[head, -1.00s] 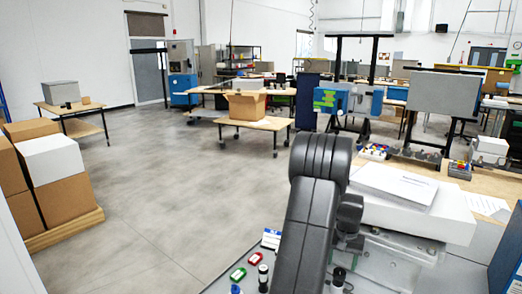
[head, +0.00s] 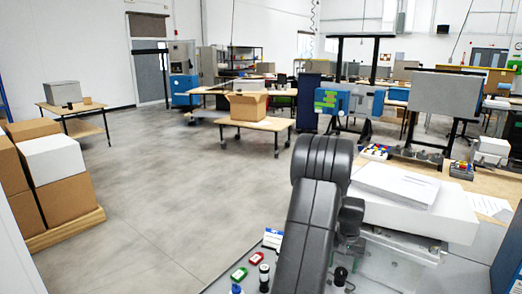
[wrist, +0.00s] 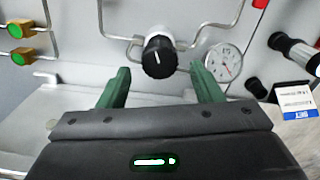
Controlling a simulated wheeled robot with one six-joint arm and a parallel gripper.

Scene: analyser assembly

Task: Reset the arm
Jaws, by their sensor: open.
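My gripper (wrist: 162,90) shows in the wrist view with its two green fingers spread apart and nothing between them. A black knob (wrist: 159,57) with a white mark is on the light panel just beyond the fingertips, roughly between them in the picture. I cannot tell the exact gap to it. In the head view my dark arm rises in the lower middle and bends away. My gripper is not clearly visible there.
A round gauge (wrist: 223,62) is right of the knob, and green buttons (wrist: 18,42) are at the left. Metal tubes run along the panel. In the head view, a white box (head: 408,205) stands right of my arm. A wheeled table (head: 254,124) stands farther off. Open floor (head: 165,180) lies left.

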